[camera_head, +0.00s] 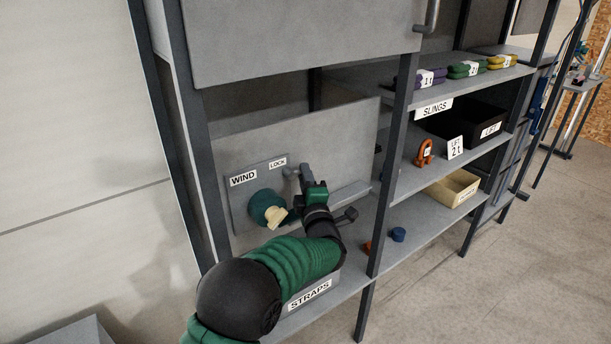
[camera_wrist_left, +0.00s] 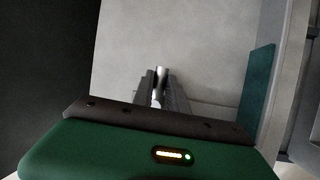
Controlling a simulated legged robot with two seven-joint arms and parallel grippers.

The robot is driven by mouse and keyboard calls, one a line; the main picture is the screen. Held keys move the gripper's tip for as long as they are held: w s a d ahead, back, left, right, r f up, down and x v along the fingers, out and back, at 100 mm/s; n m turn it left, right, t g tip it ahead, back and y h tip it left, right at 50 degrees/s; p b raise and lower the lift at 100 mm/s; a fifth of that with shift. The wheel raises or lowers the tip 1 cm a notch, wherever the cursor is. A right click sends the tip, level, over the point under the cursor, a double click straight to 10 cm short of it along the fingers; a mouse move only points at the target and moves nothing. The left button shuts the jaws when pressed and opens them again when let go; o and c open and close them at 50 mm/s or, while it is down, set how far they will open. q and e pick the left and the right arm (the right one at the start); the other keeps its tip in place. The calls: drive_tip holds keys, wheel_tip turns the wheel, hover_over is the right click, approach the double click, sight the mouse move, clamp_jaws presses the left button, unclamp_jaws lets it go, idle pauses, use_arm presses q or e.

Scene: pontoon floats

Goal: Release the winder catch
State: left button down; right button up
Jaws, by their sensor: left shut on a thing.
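The winder is a grey panel (camera_head: 237,207) marked WIND and LOCK, upright inside the shelf bay. A teal round drum (camera_head: 262,203) with a cream piece (camera_head: 277,217) sits below the WIND label. The catch (camera_head: 289,173), a small grey lever, is beside the LOCK label. My left gripper (camera_head: 304,174) is at the catch, its arm reaching up from below. In the left wrist view, its two dark fingers (camera_wrist_left: 161,92) are shut on the bright rounded end of the catch (camera_wrist_left: 161,74). The gripper hides part of the catch in the head view. My right gripper is not in view.
A dark shelf post (camera_head: 386,165) rises just right of the gripper. Shelves to the right hold slings (camera_head: 465,70), an orange shackle (camera_head: 425,153) and a cream tray (camera_head: 453,188).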

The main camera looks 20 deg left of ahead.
use_arm(q)
drive_tip(key=shift+s+a+f+m+g+h+p, duration=0.25)
drive_tip(key=shift+f+m+g+p, duration=0.35)
drive_tip(key=shift+m+p, duration=1.45)
drive_tip(key=shift+s+a+f+m+g+h+p, duration=0.25)
drive_tip(key=shift+m+g+p, duration=0.9)
drive_tip(key=shift+p, duration=1.65)
drive_tip(key=shift+s+a+f+m+g+h+p, duration=0.1)
drive_tip(key=shift+s+f+m+g+h+p, duration=0.35)
drive_tip(key=shift+m+p, duration=1.7)
drive_tip(key=shift+w+n+p, duration=0.1)
drive_tip(key=shift+n+p, duration=0.2)
drive_tip(key=shift+n, duration=0.05)
drive_tip(key=c, duration=1.3)
unclamp_jaws()
drive_tip(key=b+v, duration=0.3)
drive_tip(key=v, duration=1.3)
drive_tip(key=shift+s+d, duration=0.25)
drive_tip(key=shift+d, duration=0.05)
